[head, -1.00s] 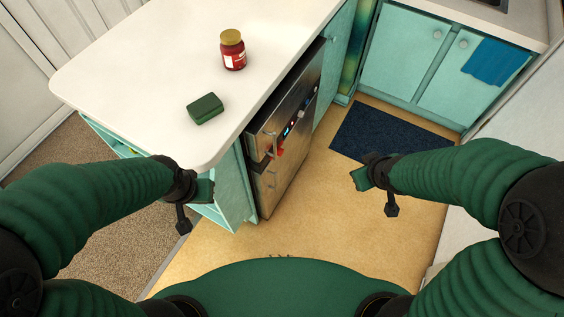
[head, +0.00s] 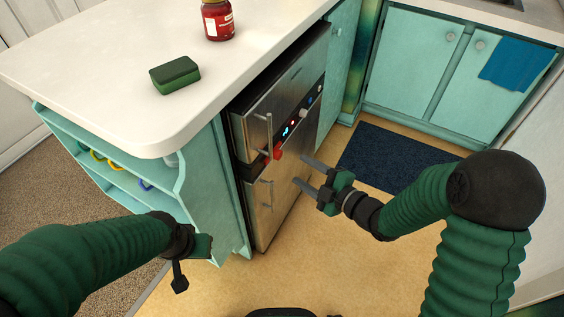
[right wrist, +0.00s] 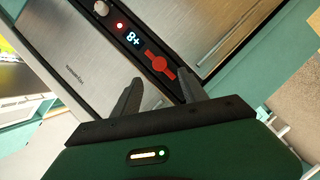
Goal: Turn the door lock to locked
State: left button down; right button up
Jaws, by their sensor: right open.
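The door lock appears to be the red knob (head: 277,153) on the dark control strip of the steel double oven (head: 263,208). In the right wrist view the red knob (right wrist: 160,64) has a round middle and a bar lying roughly along the strip, beside a lit display (right wrist: 132,38). My right gripper (head: 300,170) is open and empty, its fingers pointing at the oven front, a short way from the knob. Its fingertips (right wrist: 160,88) sit either side below the knob in the right wrist view, apart from it. My left gripper (head: 203,246) hangs by the counter's corner; its jaws are unclear.
A white countertop (head: 120,110) holds a green sponge (head: 175,75) and a red jar (head: 218,20). Vertical handles (head: 268,130) stick out from the oven doors near the knob. Open teal shelves (head: 140,190) stand at the left. The floor before the oven is clear, with a blue mat (head: 390,158).

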aim_at(280, 157)
jog(key=b+x, duration=0.2)
jog(key=x, duration=0.7)
jog(key=shift+s+f+b, duration=0.1)
jog(key=shift+b, duration=0.2)
jog(key=shift+w+a, duration=0.15)
jog(key=shift+w, duration=0.05)
jog(key=shift+c, duration=0.2)
grip_shut()
